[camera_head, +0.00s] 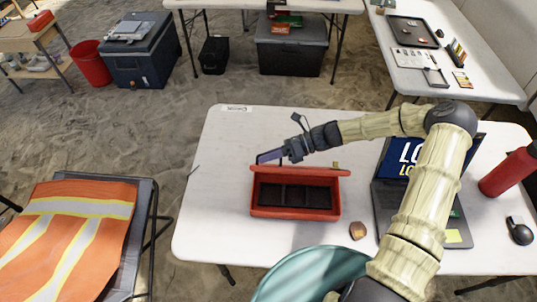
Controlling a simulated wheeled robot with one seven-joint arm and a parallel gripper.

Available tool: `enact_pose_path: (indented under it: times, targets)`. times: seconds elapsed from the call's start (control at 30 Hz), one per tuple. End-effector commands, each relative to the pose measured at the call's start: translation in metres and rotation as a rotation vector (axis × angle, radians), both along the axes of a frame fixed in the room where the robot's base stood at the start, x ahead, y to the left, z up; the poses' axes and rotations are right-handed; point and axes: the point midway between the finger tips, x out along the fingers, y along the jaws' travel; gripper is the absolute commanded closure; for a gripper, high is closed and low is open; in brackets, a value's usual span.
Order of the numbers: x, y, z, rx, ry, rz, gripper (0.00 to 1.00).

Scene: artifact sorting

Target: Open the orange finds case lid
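The orange-red finds case (256,194) sits on the white table, and its dark compartmented inside is in plain view. Its lid (312,172) shows as a thin strip along the far edge, raised and seen nearly edge-on. A small tan piece, perhaps a latch, sits on the lid's top right. My gripper (266,157) is at the lid's far left, just beyond its top edge. I cannot tell whether it touches the lid or how far its fingers are apart.
An open laptop (405,158), a red bottle (508,172) and a dark mouse-like object (519,231) stand to the right. A brown lump (357,231) lies by the case's near right corner. A teal round object (310,275) is at the front. The table's left side is clear.

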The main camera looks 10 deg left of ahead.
Motion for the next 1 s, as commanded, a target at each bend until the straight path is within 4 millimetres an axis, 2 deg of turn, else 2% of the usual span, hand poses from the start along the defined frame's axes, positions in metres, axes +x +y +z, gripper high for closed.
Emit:
enact_pose_path:
  times: [0.03, 0.2, 0.67, 1.0]
  targets:
    - [0.000, 0.000, 0.000, 0.000, 0.000, 0.000, 0.69]
    - [0.000, 0.000, 0.000, 0.000, 0.000, 0.000, 1.00]
    - [0.006, 0.000, 0.003, -0.004, 0.029, -0.001, 1.00]
    - [0.033, 0.003, 0.010, -0.015, 0.198, 0.001, 1.00]
